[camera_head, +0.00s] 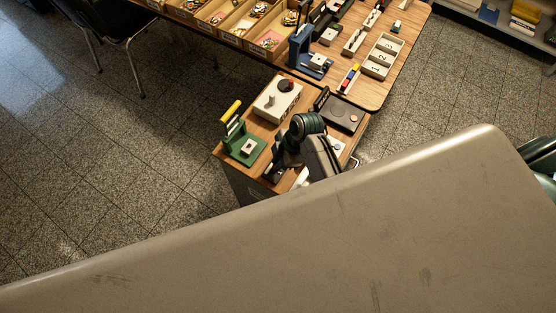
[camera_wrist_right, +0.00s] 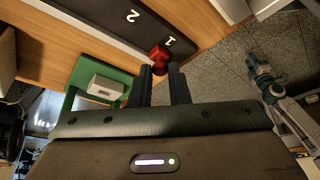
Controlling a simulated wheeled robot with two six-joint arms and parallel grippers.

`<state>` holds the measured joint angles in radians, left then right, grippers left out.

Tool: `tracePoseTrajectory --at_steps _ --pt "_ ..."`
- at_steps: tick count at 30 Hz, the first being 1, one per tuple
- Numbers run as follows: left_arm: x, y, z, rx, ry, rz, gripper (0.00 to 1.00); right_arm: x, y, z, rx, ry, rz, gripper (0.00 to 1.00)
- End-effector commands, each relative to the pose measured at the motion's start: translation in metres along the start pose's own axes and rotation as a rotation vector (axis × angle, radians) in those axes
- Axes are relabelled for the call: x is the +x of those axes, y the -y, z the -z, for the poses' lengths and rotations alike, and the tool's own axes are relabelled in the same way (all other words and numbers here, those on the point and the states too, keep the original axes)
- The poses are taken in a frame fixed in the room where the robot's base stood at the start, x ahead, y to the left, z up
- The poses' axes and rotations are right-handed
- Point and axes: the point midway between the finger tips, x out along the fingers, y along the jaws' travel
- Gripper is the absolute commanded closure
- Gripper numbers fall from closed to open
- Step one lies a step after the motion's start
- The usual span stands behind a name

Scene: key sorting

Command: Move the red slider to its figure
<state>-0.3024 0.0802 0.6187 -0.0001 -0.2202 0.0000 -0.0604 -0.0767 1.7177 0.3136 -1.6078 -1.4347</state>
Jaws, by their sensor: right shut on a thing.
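The red slider (camera_wrist_right: 159,56) is a small red knob on a dark panel (camera_wrist_right: 112,18) with white figures 1 and 2, in the right wrist view. It is beside the figure 1, at the panel's end. My right gripper (camera_wrist_right: 161,72) is shut on the red slider. In the head view my right gripper (camera_head: 280,170) is low at the front of the small wooden table, and the slider is hidden there. A grey-green arm (camera_wrist_right: 275,88) at the right of the wrist view looks like my left one; its jaws are too small to read.
A green stand (camera_head: 243,146) with a yellow-topped lever is left of my right gripper. A pale box with a dark knob (camera_head: 278,98) and a dark box (camera_head: 341,113) stand behind. A larger table (camera_head: 375,98) holds trays and a numbered rack (camera_head: 382,56).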

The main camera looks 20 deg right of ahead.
Motion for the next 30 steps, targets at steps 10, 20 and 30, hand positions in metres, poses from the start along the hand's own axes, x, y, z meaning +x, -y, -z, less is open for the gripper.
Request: tracePoseTrajectory --at_steps 10,20,30 --pt "0.002 0.001 0.002 0.0 -0.003 0.001 0.63 -0.019 -0.052 -0.048 -0.003 0.006 -0.002 1.0" --pt "0.004 0.0 0.003 0.0 -0.005 0.0 0.63 -0.027 -0.071 -0.065 0.0 0.0 0.001 1.0" --pt "0.004 0.0 0.004 0.0 -0.005 0.0 0.63 -0.027 -0.071 -0.065 0.0 0.0 0.0 0.63"
